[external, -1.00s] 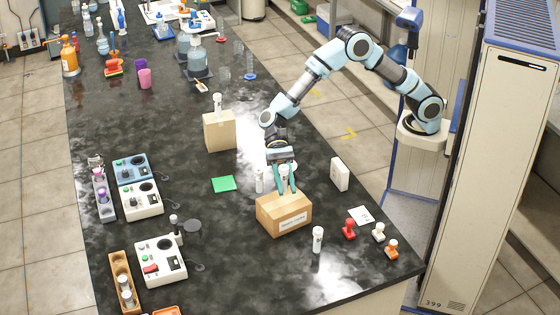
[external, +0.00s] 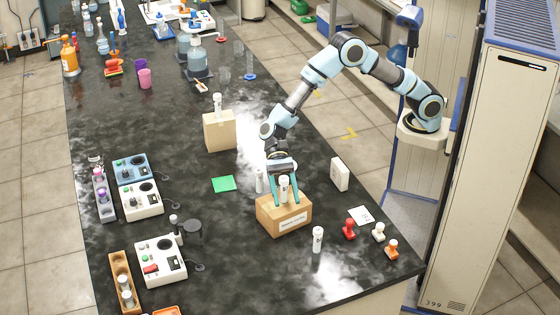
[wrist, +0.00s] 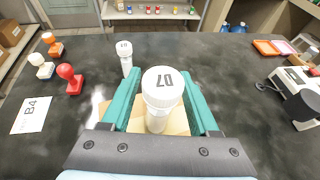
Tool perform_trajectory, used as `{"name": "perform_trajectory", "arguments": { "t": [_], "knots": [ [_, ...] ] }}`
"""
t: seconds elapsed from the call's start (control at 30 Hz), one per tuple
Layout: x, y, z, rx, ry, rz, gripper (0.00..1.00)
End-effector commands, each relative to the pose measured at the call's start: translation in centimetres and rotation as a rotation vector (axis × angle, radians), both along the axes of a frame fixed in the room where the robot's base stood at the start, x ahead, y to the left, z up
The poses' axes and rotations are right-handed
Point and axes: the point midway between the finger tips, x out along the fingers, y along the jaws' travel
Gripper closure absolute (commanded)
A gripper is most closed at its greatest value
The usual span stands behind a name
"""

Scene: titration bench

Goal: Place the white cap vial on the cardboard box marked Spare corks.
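A white cap vial (external: 284,190) stands upright on top of the cardboard box (external: 284,217), which has a white label on its front too small to read. In the wrist view the vial's cap (wrist: 162,87) carries dark marks like "07", seen upside down. My gripper (external: 284,198) points down over the box with its teal fingers on either side of the vial. The fingers are open; gaps show between them and the vial's body in the wrist view. The vial's base is partly hidden.
Another white cap vial (external: 318,239) stands in front of the box, and one (external: 259,182) stands behind it. A further vial (external: 217,104) stands on a tan box (external: 220,132). A white box (external: 340,174) and stamps (external: 349,229) are at right.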

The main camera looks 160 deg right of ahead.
Motion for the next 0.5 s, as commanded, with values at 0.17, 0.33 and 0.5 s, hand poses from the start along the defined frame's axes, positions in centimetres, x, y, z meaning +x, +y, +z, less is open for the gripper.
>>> {"name": "perform_trajectory", "arguments": {
  "t": [0.17, 0.33, 0.5],
  "knots": [
    [0.0, 0.0, 0.0, 0.0, 0.0, 0.0, 0.38],
    [-0.3, -0.3, 0.4, -0.001, 0.0, -0.002, 0.38],
    [-2.4, -1.7, 1.3, -0.003, -0.002, -0.004, 0.38]
  ]
}}
